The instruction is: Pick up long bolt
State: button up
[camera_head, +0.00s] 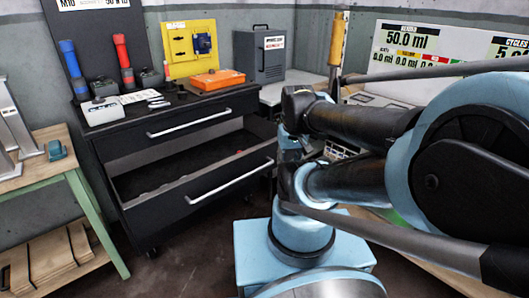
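I cannot make out a long bolt in the head view. My gripper's fingers do not show; my own blue and black arm covers the right and the lower middle of the picture and hides much of the bench behind it. The black tool cabinet (130,135) stands at the left centre. Its lower drawer (200,186) is pulled out; its inside is dark, with a few small, unclear items along its front.
On the cabinet stand a blue-handled tool (73,68), a red-handled tool (123,58), an orange case (217,79) and a yellow panel (189,47). A grey box (263,55) stands beside them. A green-framed wooden bench (42,170) is at left. Some dark floor is clear between.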

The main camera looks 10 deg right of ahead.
aim_at(150, 107)
jog(key=z, duration=1.35)
jog(key=k, duration=2.15)
jog(key=u, duration=0.95)
jog(key=i, duration=0.95)
